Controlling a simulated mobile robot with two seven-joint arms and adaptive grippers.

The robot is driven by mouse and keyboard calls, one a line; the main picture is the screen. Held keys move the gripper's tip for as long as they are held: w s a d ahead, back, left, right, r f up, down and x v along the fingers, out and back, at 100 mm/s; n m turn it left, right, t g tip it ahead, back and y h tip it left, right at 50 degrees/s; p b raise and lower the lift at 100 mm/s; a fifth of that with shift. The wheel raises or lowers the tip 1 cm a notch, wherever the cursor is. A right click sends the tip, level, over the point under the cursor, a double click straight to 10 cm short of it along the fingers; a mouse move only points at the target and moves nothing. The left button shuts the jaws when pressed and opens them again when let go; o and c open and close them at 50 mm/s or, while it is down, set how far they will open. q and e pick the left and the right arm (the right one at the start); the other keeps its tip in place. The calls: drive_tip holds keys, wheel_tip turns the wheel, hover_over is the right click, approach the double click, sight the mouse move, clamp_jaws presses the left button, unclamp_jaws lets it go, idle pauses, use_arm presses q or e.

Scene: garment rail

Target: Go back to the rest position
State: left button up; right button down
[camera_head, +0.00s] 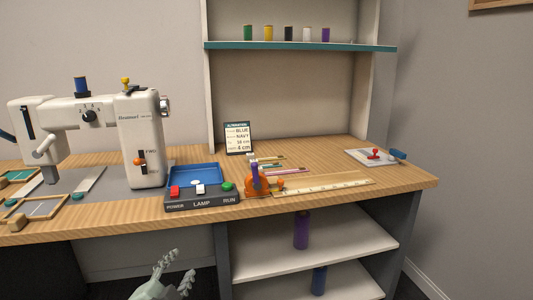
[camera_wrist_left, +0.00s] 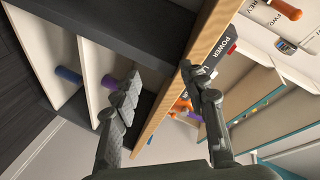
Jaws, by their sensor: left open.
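My left gripper (camera_head: 176,271) is at the bottom of the head view, left of centre, in front of the table's front edge and lower in the picture. Its two fingers are apart with nothing between them. In the left wrist view the open fingers (camera_wrist_left: 162,76) point toward the table's edge and the shelves below it. My right gripper is in neither view.
A wooden table (camera_head: 410,181) carries a white sewing machine (camera_head: 145,125), a control box (camera_head: 202,203) with coloured buttons, a ruler (camera_head: 335,184) and a small card (camera_head: 238,138). Shelves (camera_head: 350,240) below hold a purple spool (camera_head: 301,230) and a blue spool (camera_head: 319,280).

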use_arm(q)
drive_tip(key=s+a+f+n+g, duration=0.2)
drive_tip(key=s+f+n+g, duration=0.1)
drive_tip(key=s+f, duration=0.5)
drive_tip(key=s+a+f+n+g+y, duration=0.1)
drive_tip(key=s+a+f+n+g, duration=0.1)
drive_tip(key=s+f+g, duration=0.3)
drive_tip(key=s+a+f+n+g+y, duration=0.1)
drive_tip(key=s+a+f+n+g, duration=0.2)
drive_tip(key=s+f, duration=1)
drive_tip(key=shift+s+f+n+g, duration=0.15)
drive_tip(key=shift+s+n+g, duration=0.3)
drive_tip(key=shift+n, duration=0.45)
drive_tip(key=shift+w, duration=0.1)
